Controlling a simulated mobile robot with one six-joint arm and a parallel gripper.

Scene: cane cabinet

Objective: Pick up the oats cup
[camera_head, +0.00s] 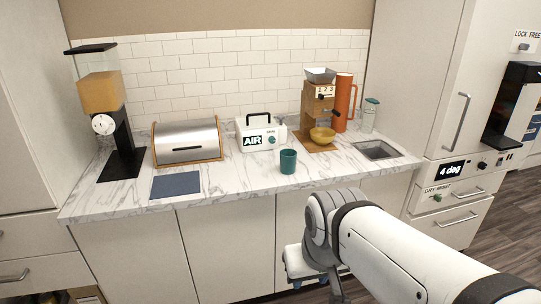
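A teal cup (288,161) stands upright on the marble counter (235,185), near its front edge. It is the only plain cup that I see on the counter; I cannot read a label on it or see what is inside. My white arm comes in from the lower right and bends down in front of the cabinet doors, below and to the right of the cup. The arm's end runs out of the bottom of the picture, so my gripper's fingers are not visible. Nothing of my arm touches the cup.
A dispenser (101,95), bread box (187,141), blue mat (175,184) and white AIR machine (261,133) stand left of or behind the cup. A wooden grinder (318,105) with a yellow bowl (322,136), orange pitcher (344,100), bottle (369,115) and sink (378,150) are right.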

